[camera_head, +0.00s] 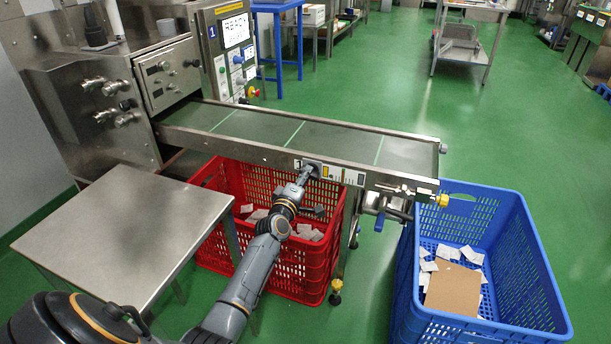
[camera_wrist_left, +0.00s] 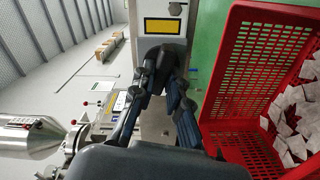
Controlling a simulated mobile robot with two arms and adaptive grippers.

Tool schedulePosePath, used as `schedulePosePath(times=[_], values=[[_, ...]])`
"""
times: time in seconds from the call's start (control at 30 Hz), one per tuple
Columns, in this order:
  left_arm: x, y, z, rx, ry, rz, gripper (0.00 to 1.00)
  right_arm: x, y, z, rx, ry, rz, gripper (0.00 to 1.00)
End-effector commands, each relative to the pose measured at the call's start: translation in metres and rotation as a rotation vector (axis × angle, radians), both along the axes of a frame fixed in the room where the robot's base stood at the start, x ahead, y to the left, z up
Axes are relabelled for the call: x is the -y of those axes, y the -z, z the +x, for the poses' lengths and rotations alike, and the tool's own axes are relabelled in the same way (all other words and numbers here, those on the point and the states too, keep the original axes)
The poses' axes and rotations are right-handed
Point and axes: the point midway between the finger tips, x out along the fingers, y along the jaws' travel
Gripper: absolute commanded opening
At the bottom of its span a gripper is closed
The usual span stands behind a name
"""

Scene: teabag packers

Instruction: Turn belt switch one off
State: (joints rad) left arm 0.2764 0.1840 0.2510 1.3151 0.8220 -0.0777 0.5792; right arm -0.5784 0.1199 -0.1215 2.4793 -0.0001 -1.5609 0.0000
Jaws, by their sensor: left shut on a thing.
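The conveyor belt (camera_head: 330,142) runs left to right, with a small panel marked 1 on its near side rail. My left gripper (camera_head: 307,176) reaches up to this rail, right beside the 1 label (camera_head: 297,163). In the left wrist view, the fingers of my left gripper (camera_wrist_left: 160,78) close around a dark knob, belt switch one (camera_wrist_left: 161,50), below a yellow label (camera_wrist_left: 162,25). The fingers hide much of the switch, so I cannot tell its setting. My right gripper is in neither view.
A red crate (camera_head: 318,262) with white packets stands under the belt, below my left arm. A blue crate (camera_head: 540,262) with packets and cardboard stands at the belt's right end. A steel table (camera_head: 125,235) is at the left.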

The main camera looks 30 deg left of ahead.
Motion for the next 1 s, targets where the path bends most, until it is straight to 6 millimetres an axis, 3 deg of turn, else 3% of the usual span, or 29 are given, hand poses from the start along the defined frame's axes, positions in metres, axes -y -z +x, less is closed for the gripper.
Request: schedulePosePath(times=[0.4, 1.0], values=[[-0.0002, 0.0021, -0.0001, 0.055, 0.000, -0.232, 0.00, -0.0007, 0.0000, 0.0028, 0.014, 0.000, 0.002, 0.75], [-0.0003, 0.0024, -0.0002, 0.067, 0.000, -0.285, 0.00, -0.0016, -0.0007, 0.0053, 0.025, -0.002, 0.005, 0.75]])
